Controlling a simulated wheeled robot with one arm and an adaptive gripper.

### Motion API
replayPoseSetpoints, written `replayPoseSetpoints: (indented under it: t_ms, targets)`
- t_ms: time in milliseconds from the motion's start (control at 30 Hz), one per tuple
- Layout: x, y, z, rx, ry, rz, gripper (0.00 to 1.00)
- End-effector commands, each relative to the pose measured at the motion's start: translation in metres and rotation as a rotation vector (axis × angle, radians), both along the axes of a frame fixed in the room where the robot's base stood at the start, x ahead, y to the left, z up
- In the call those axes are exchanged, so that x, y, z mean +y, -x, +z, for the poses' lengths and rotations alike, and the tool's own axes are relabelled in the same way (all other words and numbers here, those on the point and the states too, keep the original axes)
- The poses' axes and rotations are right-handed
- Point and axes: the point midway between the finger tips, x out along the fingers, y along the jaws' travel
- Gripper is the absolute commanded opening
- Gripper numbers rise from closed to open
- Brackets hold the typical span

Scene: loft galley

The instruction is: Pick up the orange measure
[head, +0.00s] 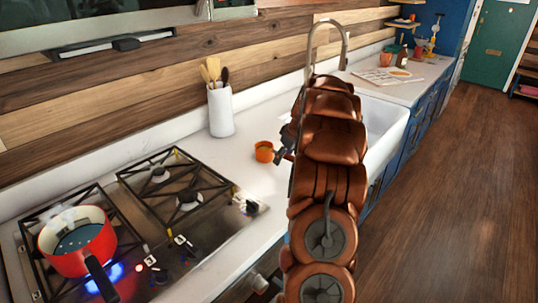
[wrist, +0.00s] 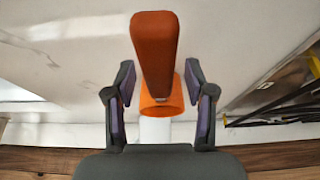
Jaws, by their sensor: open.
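The orange measure (head: 264,152) sits on the white counter between the stove and the sink, just left of my arm. In the wrist view the measure (wrist: 154,45) shows a long, darker orange handle toward the camera and a brighter orange cup behind it. My gripper (wrist: 161,85) is open, with one dark finger on each side of the measure and visible gaps between. In the head view my gripper (head: 285,150) is close to the right side of the measure, partly hidden by my arm.
A white crock (head: 221,112) with wooden utensils stands behind the measure near the wall. The stove (head: 172,225) is at left, with a red pot (head: 77,248) over a lit blue burner. The sink (head: 385,125) and tap (head: 345,42) are behind my arm.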

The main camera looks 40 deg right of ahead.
Motion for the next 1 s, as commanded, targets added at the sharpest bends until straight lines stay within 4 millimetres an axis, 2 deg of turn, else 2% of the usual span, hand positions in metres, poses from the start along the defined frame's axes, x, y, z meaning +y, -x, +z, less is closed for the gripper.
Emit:
replayPoseSetpoints:
  t_ms: [200, 733, 1000]
  targets:
    - [-0.0004, -0.0005, -0.001, -0.001, 0.001, 0.0, 0.54]
    - [-0.0004, -0.0003, -0.0007, -0.001, 0.002, -0.001, 0.0]
    - [-0.0004, -0.0003, -0.0006, -0.001, 0.002, -0.001, 0.0]
